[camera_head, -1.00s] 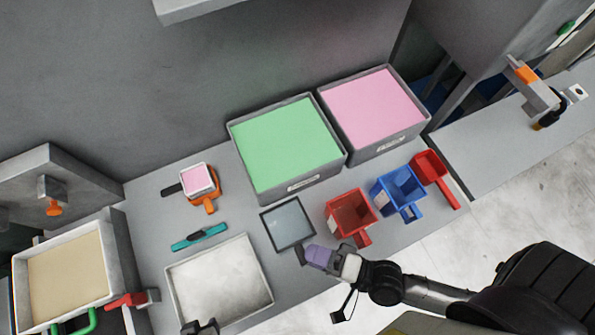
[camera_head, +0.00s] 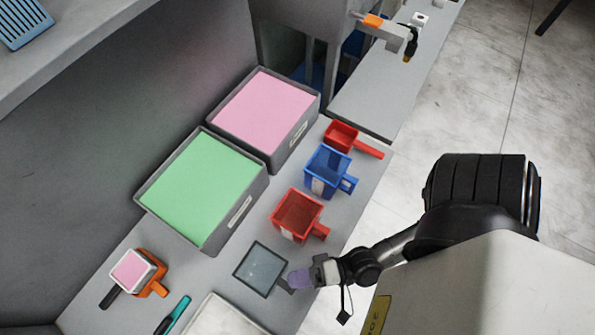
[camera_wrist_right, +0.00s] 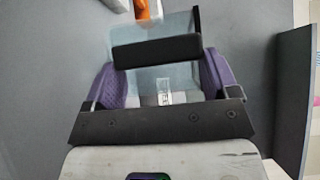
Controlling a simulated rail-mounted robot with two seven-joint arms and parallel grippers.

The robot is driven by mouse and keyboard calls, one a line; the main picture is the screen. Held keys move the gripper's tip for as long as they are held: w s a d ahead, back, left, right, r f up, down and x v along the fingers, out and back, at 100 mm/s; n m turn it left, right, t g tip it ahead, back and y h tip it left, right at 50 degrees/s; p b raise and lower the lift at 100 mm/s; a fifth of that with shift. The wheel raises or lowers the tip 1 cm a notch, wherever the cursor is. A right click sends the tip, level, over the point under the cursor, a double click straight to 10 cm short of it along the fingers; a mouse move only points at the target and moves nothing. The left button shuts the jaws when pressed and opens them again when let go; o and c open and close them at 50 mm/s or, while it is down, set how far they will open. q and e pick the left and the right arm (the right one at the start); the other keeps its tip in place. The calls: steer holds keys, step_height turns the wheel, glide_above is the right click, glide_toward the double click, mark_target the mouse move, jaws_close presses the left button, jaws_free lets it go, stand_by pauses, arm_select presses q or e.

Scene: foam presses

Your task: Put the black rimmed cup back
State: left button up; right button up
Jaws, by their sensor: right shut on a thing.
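The black rimmed cup (camera_head: 261,268) is a square, clear-walled cup with a black rim and a short black handle (camera_head: 285,286). In the head view it is at the front of the bench, below the large red cup. My right gripper (camera_head: 298,280) has purple fingers and is shut on the cup's handle. In the right wrist view the cup (camera_wrist_right: 182,24) shows beyond the purple fingers of the gripper (camera_wrist_right: 160,78), with a black bar across it. I cannot tell whether the cup touches the bench. My left gripper is not in view.
A red cup (camera_head: 298,214), a blue cup (camera_head: 329,172) and a small red scoop (camera_head: 342,136) stand in a row. Green (camera_head: 238,213) and pink (camera_head: 299,134) bins stand behind. An orange-handled cup (camera_head: 136,271), a teal tool (camera_head: 173,315) and a pale tray (camera_head: 219,318) are at lower left.

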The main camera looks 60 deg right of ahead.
steer(key=shift+f+b, duration=0.35)
steer(key=shift+f, duration=1.3)
steer(key=shift+f, duration=0.2)
steer(key=o, duration=0.8)
steer(key=shift+r, duration=0.25)
steer(key=v, duration=1.2)
